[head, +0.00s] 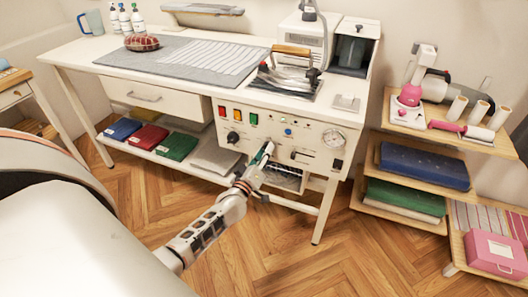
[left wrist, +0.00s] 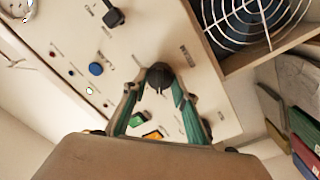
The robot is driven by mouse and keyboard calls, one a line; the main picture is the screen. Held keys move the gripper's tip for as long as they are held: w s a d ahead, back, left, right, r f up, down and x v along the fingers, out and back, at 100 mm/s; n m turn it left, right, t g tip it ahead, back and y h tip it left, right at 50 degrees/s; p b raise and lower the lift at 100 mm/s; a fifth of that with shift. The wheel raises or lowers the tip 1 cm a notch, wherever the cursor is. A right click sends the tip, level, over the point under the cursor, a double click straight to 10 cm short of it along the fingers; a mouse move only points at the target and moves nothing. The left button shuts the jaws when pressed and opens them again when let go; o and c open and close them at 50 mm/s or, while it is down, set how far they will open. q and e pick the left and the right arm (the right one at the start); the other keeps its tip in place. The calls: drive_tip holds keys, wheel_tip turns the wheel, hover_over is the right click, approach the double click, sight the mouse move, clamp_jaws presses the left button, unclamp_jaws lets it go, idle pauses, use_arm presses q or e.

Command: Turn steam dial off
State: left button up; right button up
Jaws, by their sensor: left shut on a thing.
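My left gripper (head: 263,153) is at the white control panel (head: 310,163) on the front of the ironing station in the head view. In the left wrist view its green-padded fingers (left wrist: 158,92) are shut on a black dial (left wrist: 160,76), one finger on each side. The gripper hides this dial in the head view. Another black knob (head: 234,138) shows to the left of the gripper, below the coloured switches. My right gripper is not in view.
Red, orange and green switches (head: 238,115) sit at the panel's upper left. A blue button (head: 288,132) and a round gauge (head: 333,137) are to the right. Folded cloths (head: 150,137) lie on the lower shelf. A side shelf (head: 384,178) stands right; open floor lies between.

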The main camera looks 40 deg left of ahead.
use_arm(q)
drive_tip(key=shift+n, duration=0.6)
drive_tip(key=o, duration=1.1)
drive_tip(key=shift+s, duration=0.1)
drive_tip(key=v, duration=1.1)
drive_tip(key=shift+s+d, duration=0.15)
drive_tip(key=shift+s, duration=0.2)
